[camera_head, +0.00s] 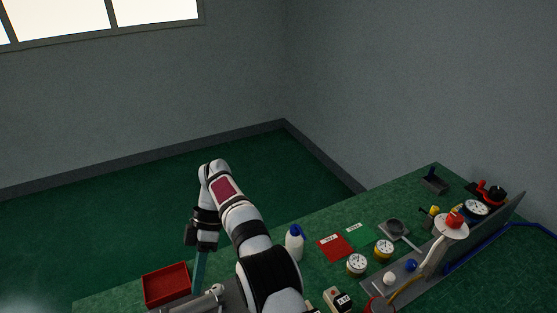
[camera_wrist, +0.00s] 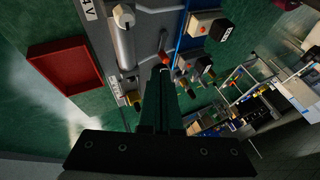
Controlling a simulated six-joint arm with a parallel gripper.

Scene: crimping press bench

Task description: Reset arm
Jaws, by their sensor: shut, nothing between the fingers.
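My gripper (camera_head: 197,282) hangs down from my arm at the front left of the green bench, beside the red tray (camera_head: 166,301). In the wrist view my gripper (camera_wrist: 160,72) points away from the camera with its dark green fingers together and nothing held. The same red tray (camera_wrist: 80,89) lies to the left there and looks empty. A grey plate with a pale cylinder (camera_wrist: 124,45) on it is beyond the fingertips. I cannot tell the exact gap between the fingertips and the plate.
A white bottle with a blue cap (camera_head: 294,245), a red card (camera_head: 335,247), a green card (camera_head: 361,236) and gauges (camera_head: 357,264) are right of my arm. A press with a red top (camera_head: 448,230) stands further right. Free floor lies behind the bench.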

